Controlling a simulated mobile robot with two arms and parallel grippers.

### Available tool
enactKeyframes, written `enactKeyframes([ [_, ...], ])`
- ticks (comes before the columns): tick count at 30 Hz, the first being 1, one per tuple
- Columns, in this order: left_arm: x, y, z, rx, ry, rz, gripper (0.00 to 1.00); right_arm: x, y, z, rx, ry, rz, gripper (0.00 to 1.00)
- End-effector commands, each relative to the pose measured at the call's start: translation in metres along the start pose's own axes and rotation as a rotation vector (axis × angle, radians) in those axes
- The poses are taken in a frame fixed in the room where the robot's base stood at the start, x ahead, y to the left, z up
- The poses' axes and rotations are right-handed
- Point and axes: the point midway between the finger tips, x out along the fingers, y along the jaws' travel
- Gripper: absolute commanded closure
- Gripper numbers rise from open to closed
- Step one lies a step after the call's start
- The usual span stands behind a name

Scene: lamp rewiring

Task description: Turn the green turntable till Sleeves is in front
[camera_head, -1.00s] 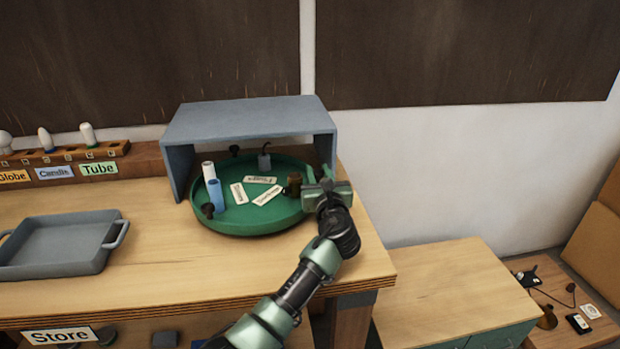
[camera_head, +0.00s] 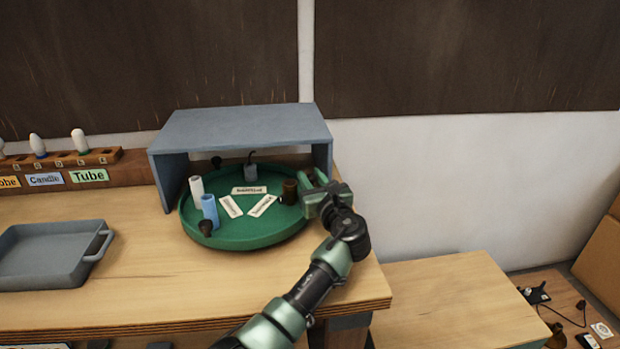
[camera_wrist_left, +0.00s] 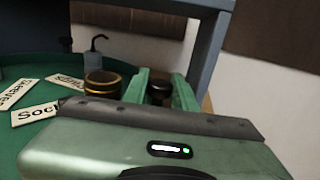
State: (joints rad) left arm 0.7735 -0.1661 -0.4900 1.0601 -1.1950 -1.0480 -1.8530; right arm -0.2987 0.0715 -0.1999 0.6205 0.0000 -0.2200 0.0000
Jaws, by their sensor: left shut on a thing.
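The green turntable (camera_head: 245,240) stands on the bench, partly under a grey shelf. Three white cards lie on it. The Sleeves card (camera_wrist_left: 15,94) appears to be the left card (camera_head: 231,206) in the head view; its end is cut off in the wrist view. A card starting "Sock" (camera_wrist_left: 36,113) is at the right, and another (camera_head: 249,190) is at the back. My left gripper (camera_head: 318,188) is at the turntable's right rim, shut on a dark knob (camera_wrist_left: 160,92), which shows between the fingers in the wrist view. My right gripper is out of view.
A brown jar (camera_head: 289,191), white tube (camera_head: 196,190), blue tube (camera_head: 210,210) and grey bottle (camera_head: 250,171) ride on the turntable. The grey shelf (camera_head: 240,127) roofs its back, with a side wall close to my gripper. A grey tray (camera_head: 50,255) lies left.

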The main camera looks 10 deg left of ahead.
Motion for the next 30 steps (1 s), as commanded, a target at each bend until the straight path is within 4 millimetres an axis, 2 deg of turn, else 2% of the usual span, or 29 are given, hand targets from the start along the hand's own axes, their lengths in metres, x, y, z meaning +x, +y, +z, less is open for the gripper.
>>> enactKeyframes([
  [5, 0.0, 0.0, -0.001, -0.001, 0.003, 0.0, 1.0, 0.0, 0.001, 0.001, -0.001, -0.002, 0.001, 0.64],
  [6, 0.0, 0.0, -0.001, -0.001, 0.003, 0.0, 0.66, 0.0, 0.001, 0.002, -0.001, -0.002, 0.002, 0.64],
  [17, -0.003, 0.0, -0.001, -0.001, 0.002, 0.0, 0.66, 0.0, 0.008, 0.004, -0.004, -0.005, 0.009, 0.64],
  [20, -0.014, 0.0, -0.002, -0.002, 0.003, -0.001, 0.66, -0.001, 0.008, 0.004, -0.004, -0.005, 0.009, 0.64],
  [30, -0.068, 0.0, -0.002, -0.002, 0.002, -0.001, 0.66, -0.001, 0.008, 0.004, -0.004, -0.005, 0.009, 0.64],
])
